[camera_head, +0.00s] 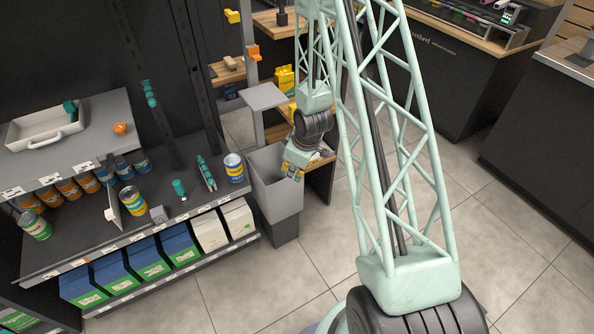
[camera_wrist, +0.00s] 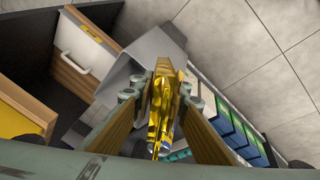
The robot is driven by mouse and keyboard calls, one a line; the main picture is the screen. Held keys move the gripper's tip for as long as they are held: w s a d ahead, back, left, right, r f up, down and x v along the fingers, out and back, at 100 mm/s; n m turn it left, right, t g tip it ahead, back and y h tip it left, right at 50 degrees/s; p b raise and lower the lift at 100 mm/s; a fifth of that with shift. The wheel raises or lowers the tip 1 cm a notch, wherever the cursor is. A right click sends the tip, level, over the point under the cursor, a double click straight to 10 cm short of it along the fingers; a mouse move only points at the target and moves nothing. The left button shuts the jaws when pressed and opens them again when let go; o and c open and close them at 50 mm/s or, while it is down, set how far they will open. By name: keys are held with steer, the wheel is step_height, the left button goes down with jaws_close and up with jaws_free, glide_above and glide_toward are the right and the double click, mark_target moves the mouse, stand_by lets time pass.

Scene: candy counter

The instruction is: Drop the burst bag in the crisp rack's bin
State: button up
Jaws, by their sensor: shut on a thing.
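My gripper (camera_head: 294,172) hangs pointing down over the open top of a tall grey bin (camera_head: 279,204). In the wrist view, my gripper (camera_wrist: 159,95) is shut on a shiny gold-yellow burst bag (camera_wrist: 161,105), which stands crumpled between the two fingers. In the head view the bag is too small to tell apart from the fingers. The bin's grey wall (camera_wrist: 118,74) shows beyond the fingers in the wrist view. I cannot tell whether the bag's lower end is below the rim.
A rack with wooden shelves and a yellow bag (camera_head: 285,78) stands behind the bin. Left of it are dark shelves with tins (camera_head: 234,168), blue and white boxes (camera_head: 180,245) and a white tray (camera_head: 46,127). Tiled floor (camera_head: 240,285) is clear in front.

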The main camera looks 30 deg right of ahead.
steer(key=shift+w, duration=0.1)
stand_by(0.7)
steer(key=w+f, duration=0.3)
steer(key=w, duration=0.6)
steer(key=shift+w+d, duration=0.25)
steer(key=shift+w, duration=0.1)
stand_by(0.7)
stand_by(0.3)
steer(key=o, duration=0.8)
steer(key=shift+r, duration=0.15)
steer(key=shift+v, duration=5.8)
steer(key=shift+r, duration=0.1)
